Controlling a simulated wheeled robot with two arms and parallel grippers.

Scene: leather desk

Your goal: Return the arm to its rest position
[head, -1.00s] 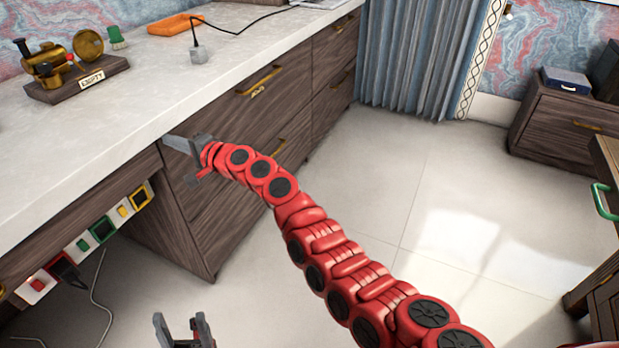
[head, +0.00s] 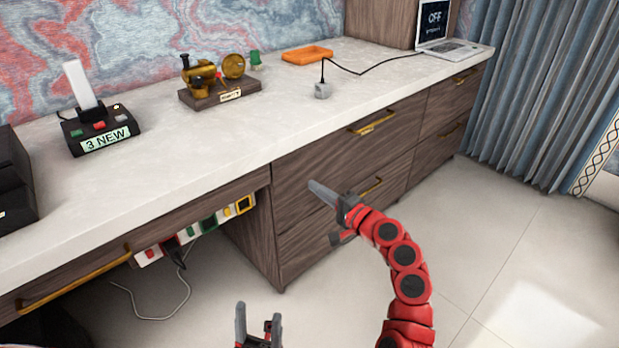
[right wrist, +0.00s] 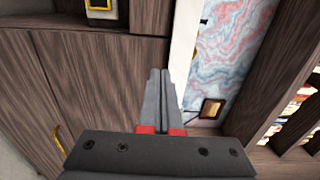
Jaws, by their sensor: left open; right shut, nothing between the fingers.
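My right arm (head: 405,270) is red and segmented and curves up in the head view. Its gripper (head: 318,190) is in front of the wooden drawers, below the desk top's front edge. In the right wrist view this gripper (right wrist: 160,75) has its grey fingers together, with nothing between them. My left gripper (head: 258,322) is at the bottom of the head view, low over the floor, open and empty. The rest of the left arm is hardly visible.
The pale desk top (head: 190,140) holds a black device marked "3 NEW" (head: 100,130), a brass instrument (head: 215,80), an orange tray (head: 307,54) and a laptop (head: 450,30). A power strip (head: 195,230) is under the desk. Floor at right (head: 530,260) is clear.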

